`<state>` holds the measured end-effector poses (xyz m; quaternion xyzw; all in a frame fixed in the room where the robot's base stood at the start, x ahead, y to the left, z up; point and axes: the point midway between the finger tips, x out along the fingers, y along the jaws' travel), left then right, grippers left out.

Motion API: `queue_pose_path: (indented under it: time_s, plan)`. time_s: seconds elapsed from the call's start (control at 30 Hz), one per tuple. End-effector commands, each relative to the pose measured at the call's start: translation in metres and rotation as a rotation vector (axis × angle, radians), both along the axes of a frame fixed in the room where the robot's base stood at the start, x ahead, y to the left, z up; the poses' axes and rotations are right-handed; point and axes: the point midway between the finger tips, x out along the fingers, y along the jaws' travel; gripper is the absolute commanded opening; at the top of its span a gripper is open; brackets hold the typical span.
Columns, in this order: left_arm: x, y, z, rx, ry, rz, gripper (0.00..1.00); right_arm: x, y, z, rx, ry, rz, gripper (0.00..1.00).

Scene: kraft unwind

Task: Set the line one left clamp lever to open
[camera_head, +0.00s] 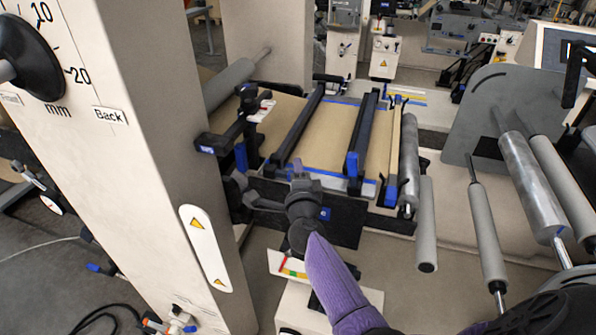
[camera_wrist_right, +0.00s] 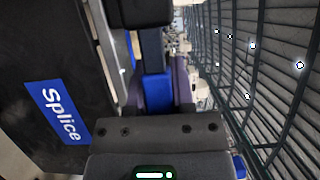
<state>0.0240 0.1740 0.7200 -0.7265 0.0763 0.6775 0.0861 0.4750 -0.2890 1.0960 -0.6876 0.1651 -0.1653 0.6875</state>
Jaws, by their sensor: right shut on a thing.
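The splice table (camera_head: 335,185) with brown kraft web (camera_head: 335,122) lies ahead in the head view. It carries two dark clamp bars, the left one (camera_head: 300,125) and the right one (camera_head: 363,125). The right bar ends in a blue lever (camera_head: 352,164). My right gripper (camera_head: 299,172) is at the near end of the left bar and hides its lever there. In the right wrist view, the blue end of the left clamp lever (camera_wrist_right: 157,92) sits in line with the dark bar, and the gripper is shut on it. My left gripper is not in view.
A blue "Splice" label (camera_wrist_right: 58,112) is on the dark front panel beside the gripper. A tall beige column (camera_head: 150,150) stands close on the left. Grey rollers (camera_head: 427,225) lie to the right. A dark bracket with a blue part (camera_head: 241,157) is left of the table.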

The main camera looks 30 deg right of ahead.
Motion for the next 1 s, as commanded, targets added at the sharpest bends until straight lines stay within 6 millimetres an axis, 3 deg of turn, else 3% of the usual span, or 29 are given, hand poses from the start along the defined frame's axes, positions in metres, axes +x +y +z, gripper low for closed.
queue_pose_path:
  time_s: [0.5,1.0]
  plan:
    - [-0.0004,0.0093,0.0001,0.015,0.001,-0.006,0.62,-0.0003,0.0004,-0.001,0.001,0.002,0.001,0.0]
    - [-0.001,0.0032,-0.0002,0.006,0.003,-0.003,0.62,-0.0003,0.0005,-0.0014,0.001,0.003,0.001,0.0]
